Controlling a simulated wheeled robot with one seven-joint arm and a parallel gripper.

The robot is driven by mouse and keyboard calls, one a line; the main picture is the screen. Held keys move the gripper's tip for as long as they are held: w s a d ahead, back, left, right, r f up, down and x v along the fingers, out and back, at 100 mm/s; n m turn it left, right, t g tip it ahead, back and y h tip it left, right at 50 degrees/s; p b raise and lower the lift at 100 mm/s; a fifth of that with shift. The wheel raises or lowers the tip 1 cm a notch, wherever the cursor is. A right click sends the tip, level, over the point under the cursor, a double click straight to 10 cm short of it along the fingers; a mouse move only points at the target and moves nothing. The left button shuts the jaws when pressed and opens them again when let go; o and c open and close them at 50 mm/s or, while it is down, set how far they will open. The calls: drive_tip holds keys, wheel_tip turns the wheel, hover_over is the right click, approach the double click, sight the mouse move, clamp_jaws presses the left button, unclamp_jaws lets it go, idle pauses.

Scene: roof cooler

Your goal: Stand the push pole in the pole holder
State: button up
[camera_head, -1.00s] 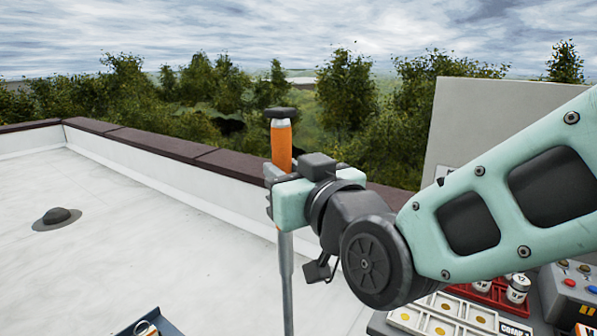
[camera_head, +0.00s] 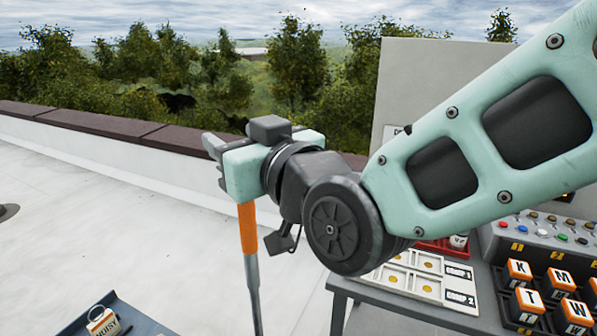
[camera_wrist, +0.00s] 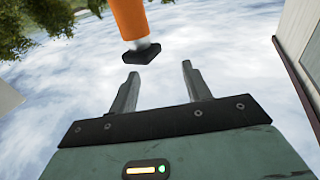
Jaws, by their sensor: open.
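The push pole has an orange grip (camera_head: 247,228) and a grey shaft (camera_head: 254,290). It stands close to upright with a slight lean. My gripper (camera_head: 216,162) is level with the top of the pole, and in the head view it hides the pole's cap. In the wrist view my gripper (camera_wrist: 158,78) has its two fingers spread with only sky between them. There the pole's black cap (camera_wrist: 141,54) and orange grip (camera_wrist: 130,18) are just beyond the fingertips, not between them. The pole's lower end is out of frame. I cannot make out the pole holder.
A grey table (camera_head: 352,287) at right carries a compartment tray (camera_head: 420,275), a red tray (camera_head: 432,247), a button panel (camera_head: 545,232) and several lettered blocks (camera_head: 530,300). A blue tray (camera_head: 140,322) with a white labelled container (camera_head: 103,322) is at lower left. A parapet (camera_head: 110,160) runs behind the pole.

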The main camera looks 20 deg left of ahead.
drive_tip(key=b+v, duration=0.3)
drive_tip(key=v, duration=1.1)
drive_tip(key=shift+d+b, duration=0.35)
drive_tip(key=shift+b, duration=0.05)
drive_tip(key=shift+s+f, duration=0.1)
drive_tip(key=w+d+f+m+g+h, duration=0.1)
drive_tip(key=d+f+g+h, duration=0.1)
drive_tip(key=d+f+h, duration=0.45)
drive_tip(key=w+d+f+m+g+h, duration=0.1)
drive_tip(key=d+f+g+h, duration=0.15)
drive_tip(key=f, duration=0.65)
drive_tip(key=s+d+f+m+g+h, duration=0.1)
drive_tip(key=s+d+f+g+h, duration=0.1)
drive_tip(key=d, duration=0.5)
drive_tip(key=s+d+f+m+g+h, duration=0.1)
drive_tip(key=s+d+f+g+h, duration=0.2)
drive_tip(key=s+d+f, duration=0.2)
drive_tip(key=shift+d+f+h, duration=0.35)
drive_tip(key=shift+d+h, duration=0.05)
drive_tip(key=shift+d, duration=0.65)
drive_tip(key=shift+c, duration=1.2)
drive_tip(key=shift+d, duration=0.15)
